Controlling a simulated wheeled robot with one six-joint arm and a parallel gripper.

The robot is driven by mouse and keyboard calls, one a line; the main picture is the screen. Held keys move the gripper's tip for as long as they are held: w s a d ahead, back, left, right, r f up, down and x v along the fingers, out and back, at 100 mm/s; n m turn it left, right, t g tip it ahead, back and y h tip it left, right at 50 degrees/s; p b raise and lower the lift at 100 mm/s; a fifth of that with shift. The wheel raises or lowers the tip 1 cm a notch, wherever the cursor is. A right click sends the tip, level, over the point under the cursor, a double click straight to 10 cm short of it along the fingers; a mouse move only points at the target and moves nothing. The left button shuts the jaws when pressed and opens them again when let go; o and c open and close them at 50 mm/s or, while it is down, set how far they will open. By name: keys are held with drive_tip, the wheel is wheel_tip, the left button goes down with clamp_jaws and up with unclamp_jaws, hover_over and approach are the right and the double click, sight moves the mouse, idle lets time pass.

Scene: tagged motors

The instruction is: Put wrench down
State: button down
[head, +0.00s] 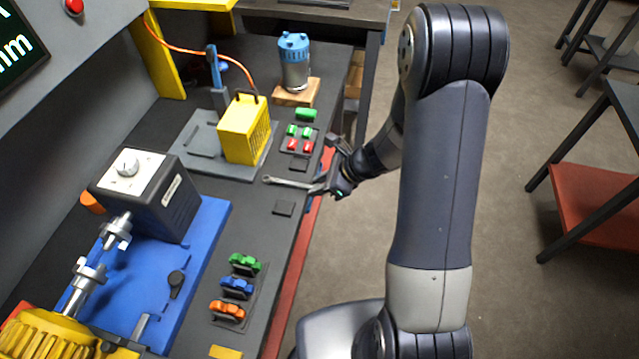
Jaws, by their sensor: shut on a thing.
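A silver wrench (291,182) lies roughly level at the right edge of the dark workbench, with its open end toward the left. My gripper (324,186) is shut on the wrench's right end, at the bench's front edge. The wrench is just over or on the bench top; I cannot tell whether it touches the surface. A small dark square pad (284,208) lies just below the wrench in the picture. The gripper's fingers hide the wrench's right end.
Green and red blocks (300,138) sit on a small pad above the wrench. Green, blue and orange clamps (237,288) stand lower down. A yellow box (244,129), a blue-topped motor (294,62) on a wooden block and a grey machine (147,190) on a blue base occupy the bench.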

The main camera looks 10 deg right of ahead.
drive_tip(key=shift+f, duration=0.25)
drive_tip(key=c, duration=1.2)
unclamp_jaws()
drive_tip(key=shift+r, duration=0.1)
drive_tip(key=v, duration=1.2)
drive_tip(key=shift+r, duration=0.15)
